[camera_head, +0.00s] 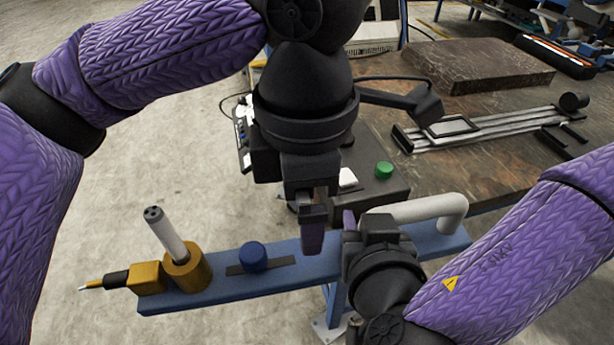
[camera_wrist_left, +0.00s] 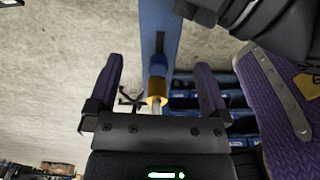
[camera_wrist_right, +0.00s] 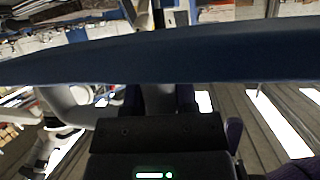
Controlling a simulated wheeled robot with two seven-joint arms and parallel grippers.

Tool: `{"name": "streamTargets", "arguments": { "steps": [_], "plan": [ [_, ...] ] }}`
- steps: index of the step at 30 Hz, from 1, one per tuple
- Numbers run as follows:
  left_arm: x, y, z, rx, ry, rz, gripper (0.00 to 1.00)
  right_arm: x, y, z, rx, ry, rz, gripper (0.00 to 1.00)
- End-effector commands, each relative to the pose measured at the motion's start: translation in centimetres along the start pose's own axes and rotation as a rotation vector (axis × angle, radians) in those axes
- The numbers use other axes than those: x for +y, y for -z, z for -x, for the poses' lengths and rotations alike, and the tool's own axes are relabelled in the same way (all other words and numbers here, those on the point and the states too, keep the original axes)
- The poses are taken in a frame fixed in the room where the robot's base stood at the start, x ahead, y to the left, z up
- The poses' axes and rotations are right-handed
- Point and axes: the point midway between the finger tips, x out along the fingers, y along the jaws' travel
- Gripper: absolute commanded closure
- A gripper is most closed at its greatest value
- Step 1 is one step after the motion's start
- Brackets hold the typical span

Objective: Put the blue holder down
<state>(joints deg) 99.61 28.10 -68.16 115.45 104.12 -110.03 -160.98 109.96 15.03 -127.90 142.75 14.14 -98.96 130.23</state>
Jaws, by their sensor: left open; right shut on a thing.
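The blue holder (camera_head: 218,289) is a long flat blue bar, slanting across the lower middle of the head view. It carries a brass cylinder with a pale tube, a blue knob (camera_head: 253,257) and a curved white tube (camera_head: 420,209). My right gripper (camera_head: 350,220) is shut at the bar's right part; the bar (camera_wrist_right: 160,55) fills the right wrist view, with a pale post between the fingers. My left gripper (camera_head: 312,235) is open and empty above the bar's middle; the left wrist view shows the bar (camera_wrist_left: 160,25) beyond its spread fingers (camera_wrist_left: 160,88). Whether anything supports the bar is unclear.
A brown table (camera_head: 440,165) stands behind, at the right. It bears a dark slab (camera_head: 480,62), a metal rail frame (camera_head: 490,127) and a black box with a green knob (camera_head: 384,170). Open concrete floor lies to the left.

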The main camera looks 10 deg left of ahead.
Motion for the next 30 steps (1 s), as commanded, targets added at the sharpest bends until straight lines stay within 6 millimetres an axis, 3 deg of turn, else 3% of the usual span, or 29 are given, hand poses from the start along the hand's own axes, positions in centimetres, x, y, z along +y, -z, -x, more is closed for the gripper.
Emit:
{"name": "streamTargets", "arguments": {
  "steps": [6,12,23,30],
  "plan": [
    [0.0,0.1,-5.6,0.001,0.007,0.006,0.00,0.0,0.1,0.0,0.003,0.001,-0.003,1.00],
    [0.0,0.0,-9.2,-0.003,0.005,0.008,0.00,0.0,0.1,0.0,0.003,0.001,-0.003,1.00],
    [0.0,-0.1,-10.2,-0.005,0.004,0.009,0.00,0.0,0.1,0.0,0.003,0.001,-0.003,1.00],
    [0.1,-0.1,-10.2,-0.005,0.003,0.010,0.49,0.0,0.1,0.0,0.003,0.001,-0.002,1.00]
  ]
}}
